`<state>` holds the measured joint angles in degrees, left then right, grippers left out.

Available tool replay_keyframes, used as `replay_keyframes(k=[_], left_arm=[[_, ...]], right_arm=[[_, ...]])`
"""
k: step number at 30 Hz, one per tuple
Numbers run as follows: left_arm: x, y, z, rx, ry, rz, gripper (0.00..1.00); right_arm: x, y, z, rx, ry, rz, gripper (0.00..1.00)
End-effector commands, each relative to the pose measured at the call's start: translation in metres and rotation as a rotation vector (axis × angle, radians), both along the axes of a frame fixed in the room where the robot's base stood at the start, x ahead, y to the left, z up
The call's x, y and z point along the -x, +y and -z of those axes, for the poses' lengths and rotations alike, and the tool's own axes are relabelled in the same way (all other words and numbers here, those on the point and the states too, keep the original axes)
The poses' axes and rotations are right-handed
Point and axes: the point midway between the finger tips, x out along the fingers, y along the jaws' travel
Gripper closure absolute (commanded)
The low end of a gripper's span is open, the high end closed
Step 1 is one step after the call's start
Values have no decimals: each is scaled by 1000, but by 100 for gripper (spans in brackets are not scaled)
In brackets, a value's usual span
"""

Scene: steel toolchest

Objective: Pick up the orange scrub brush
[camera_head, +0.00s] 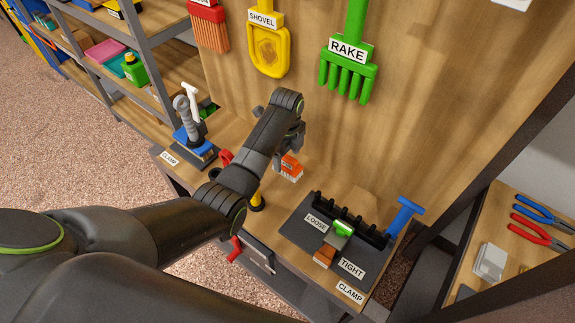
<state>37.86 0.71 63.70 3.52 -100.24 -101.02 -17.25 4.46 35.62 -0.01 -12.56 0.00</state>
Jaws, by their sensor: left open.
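The orange scrub brush (290,168) is a small orange block with a pale lower part. It stands on the wooden workbench near the back board, partly hidden by my arm and gripper. My left gripper (291,146) is above it, pointing down, with its jaws at or just over the brush's top. The jaws are open. Whether they touch the brush cannot be told. My right gripper is out of view.
A dark tray (296,234) labelled LOOSE and TIGHT holds a green-topped piece and an orange piece. A blue-handled clamp (405,212) stands at its right. A grey clamp (188,125) stands at left. A rake (349,75) and shovel (268,48) hang behind.

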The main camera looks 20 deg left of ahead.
Motion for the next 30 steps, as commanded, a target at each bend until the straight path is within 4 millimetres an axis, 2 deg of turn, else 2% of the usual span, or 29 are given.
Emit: replay_keyframes(k=[9,18,30], left_arm=[[-4,-1,37,0,1,0,34],[-4,-1,41,0,0,0,34],[-4,-1,41,0,0,0,85]], right_arm=[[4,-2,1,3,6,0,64],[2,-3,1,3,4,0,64],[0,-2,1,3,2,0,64]])
